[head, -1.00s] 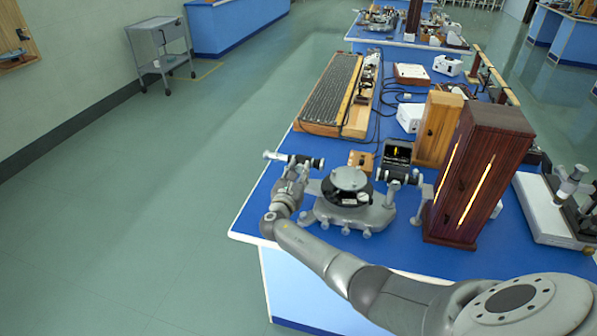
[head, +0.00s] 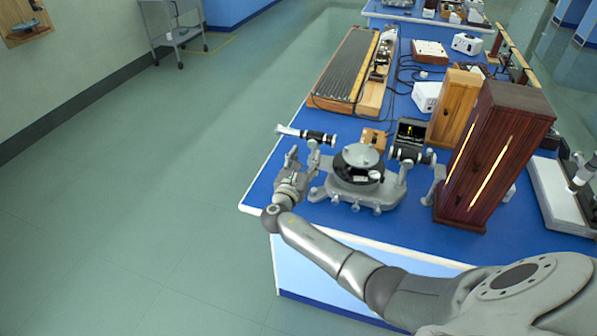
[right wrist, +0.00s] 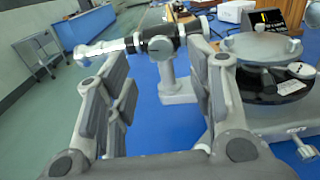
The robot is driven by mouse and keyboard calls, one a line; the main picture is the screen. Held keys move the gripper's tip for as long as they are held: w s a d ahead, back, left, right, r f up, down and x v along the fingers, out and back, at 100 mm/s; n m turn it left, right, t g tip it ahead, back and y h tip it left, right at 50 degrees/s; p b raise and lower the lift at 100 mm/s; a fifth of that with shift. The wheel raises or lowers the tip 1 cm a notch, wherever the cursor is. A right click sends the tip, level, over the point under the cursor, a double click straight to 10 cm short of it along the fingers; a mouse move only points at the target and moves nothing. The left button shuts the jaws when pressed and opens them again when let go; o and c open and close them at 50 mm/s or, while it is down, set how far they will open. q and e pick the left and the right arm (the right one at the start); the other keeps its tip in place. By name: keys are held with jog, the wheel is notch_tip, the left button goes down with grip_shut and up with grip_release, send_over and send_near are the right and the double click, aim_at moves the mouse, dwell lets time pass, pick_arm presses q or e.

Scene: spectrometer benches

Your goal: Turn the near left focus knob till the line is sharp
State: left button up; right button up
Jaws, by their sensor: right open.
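The near spectrometer has a grey base with a round table (head: 358,157) on top. Its left tube (head: 306,134), black and silver, points left and also shows in the right wrist view (right wrist: 120,45). A round knob (right wrist: 160,46) sits on the side of this tube. My right gripper (head: 303,155) is open and empty, on the near side of the left tube. In the right wrist view its fingers (right wrist: 158,62) stand apart, with the tube beyond them. A small screen (head: 410,131) behind the spectrometer shows a yellow mark; its sharpness is too small to judge. My left gripper is out of view.
A dark wooden cabinet (head: 494,150) with glowing slits stands right of the spectrometer. A second tube (head: 412,155) is on the right side. A long wooden-framed grey panel (head: 345,68) lies behind. The floor (head: 150,200) left of the bench is clear.

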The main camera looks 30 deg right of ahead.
jog(key=v, duration=0.6)
jog(key=shift+f, duration=0.1)
dwell(0.3)
